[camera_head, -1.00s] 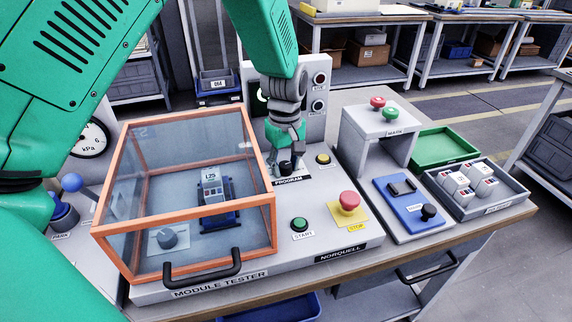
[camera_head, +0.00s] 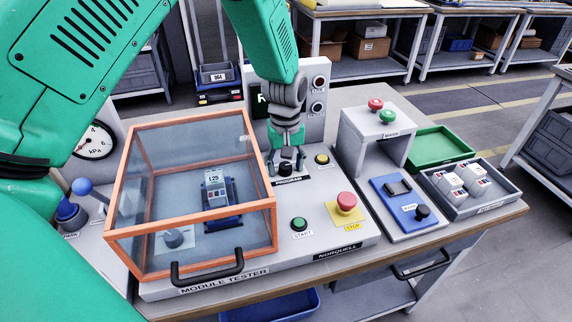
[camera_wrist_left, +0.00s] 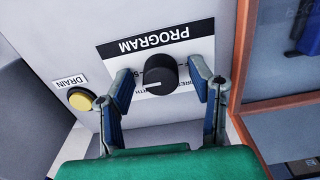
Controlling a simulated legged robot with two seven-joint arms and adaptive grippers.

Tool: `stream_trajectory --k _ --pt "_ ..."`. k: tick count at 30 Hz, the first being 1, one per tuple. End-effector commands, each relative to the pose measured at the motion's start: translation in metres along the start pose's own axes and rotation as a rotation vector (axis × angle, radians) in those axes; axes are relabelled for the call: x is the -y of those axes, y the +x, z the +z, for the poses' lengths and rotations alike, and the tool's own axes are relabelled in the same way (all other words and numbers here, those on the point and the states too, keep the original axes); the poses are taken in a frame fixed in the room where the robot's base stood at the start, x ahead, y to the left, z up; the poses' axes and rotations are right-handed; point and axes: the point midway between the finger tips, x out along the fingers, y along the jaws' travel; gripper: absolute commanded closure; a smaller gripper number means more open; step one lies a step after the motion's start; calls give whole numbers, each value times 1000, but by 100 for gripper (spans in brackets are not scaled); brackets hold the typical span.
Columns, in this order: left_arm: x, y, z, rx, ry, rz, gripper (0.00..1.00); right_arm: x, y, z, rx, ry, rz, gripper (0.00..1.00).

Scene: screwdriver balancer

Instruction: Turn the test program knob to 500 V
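The black PROGRAM knob (camera_head: 285,170) sits on the grey module tester (camera_head: 330,240), right of the clear box. In the left wrist view the knob (camera_wrist_left: 160,76) stands on a white label seen upside down. Its white pointer line faces the lower left of that view, near partly hidden small lettering; I cannot read the setting. My left gripper (camera_head: 286,158) is over the knob. The left wrist view shows my left gripper (camera_wrist_left: 160,78) open, one finger each side of the knob, with gaps visible between. My right gripper is not in view.
The orange-framed clear box (camera_head: 190,210) stands close left of the knob, with a module (camera_head: 216,188) inside. A yellow DRAIN button (camera_head: 322,159), green START button (camera_head: 299,224) and red STOP button (camera_head: 346,201) are nearby. A panel with a partly hidden screen (camera_head: 262,103) rises behind.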

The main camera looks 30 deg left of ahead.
Motion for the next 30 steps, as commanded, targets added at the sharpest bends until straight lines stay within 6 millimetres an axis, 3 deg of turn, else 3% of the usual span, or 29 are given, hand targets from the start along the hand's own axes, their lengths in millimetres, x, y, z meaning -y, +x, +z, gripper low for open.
stream_trajectory --k 11,24,30 --pt "0 -5 0 0 -1 -1 50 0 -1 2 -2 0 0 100" --pt "-1 -89 -1 -1 -1 1 50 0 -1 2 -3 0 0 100" --pt "-1 -113 -1 2 -1 -1 50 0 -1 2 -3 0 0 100"
